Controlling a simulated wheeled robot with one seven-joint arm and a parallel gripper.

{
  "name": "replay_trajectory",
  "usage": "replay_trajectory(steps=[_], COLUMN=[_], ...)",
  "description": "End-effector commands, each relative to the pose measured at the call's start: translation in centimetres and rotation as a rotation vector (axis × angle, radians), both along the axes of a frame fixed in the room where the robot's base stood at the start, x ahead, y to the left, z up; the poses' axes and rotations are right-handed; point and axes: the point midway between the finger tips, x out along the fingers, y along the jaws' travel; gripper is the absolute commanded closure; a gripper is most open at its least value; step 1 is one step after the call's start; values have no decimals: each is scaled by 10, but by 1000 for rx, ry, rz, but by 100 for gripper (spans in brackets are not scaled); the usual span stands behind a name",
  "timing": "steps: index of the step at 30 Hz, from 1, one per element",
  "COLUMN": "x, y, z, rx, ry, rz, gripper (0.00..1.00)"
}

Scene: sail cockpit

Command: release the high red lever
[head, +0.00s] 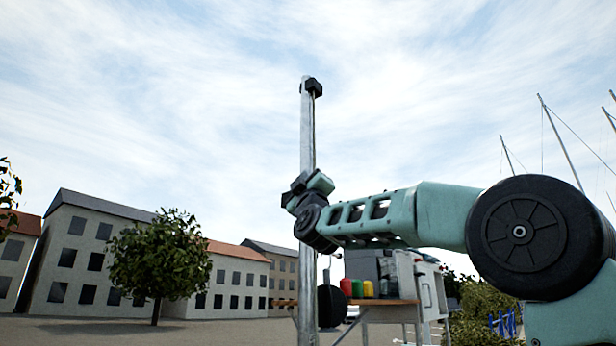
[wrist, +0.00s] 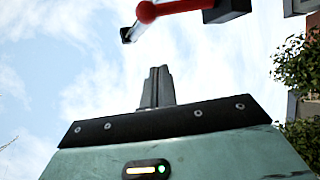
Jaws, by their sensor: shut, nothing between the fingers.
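The red lever (wrist: 182,5) shows at the top edge of the wrist view. It has a round red knob (wrist: 147,12) on its left and a black block (wrist: 226,10) on its right, and part of it is cut off. My gripper (wrist: 157,72) is shut and empty; its fingers point up, below the lever and apart from it in the picture. In the head view my wrist is in front of the upright metal mast (head: 307,135), and I cannot make out the lever there.
A black fitting (head: 311,87) tops the mast. Behind it stands a bench (head: 384,301) with red, green and yellow containers (head: 357,288), beside a white cabinet (head: 430,287). A tree (head: 160,255) and buildings (head: 85,255) are far left. Open sky surrounds the mast's upper part.

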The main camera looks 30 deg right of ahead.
Motion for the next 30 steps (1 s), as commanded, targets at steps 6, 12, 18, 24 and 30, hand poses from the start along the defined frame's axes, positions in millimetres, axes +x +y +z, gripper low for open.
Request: replay_trajectory(steps=[6,12,18,24,30], x=[24,29,27,26,26], y=[-10,-27,-41,-44,-44], z=[36,32,20,17,17], rx=[2,-2,-2,-1,-1], ry=[1,2,1,-1,-1], rz=[-1,-7,-4,-1,-1], gripper=[100,100,100,100,100])
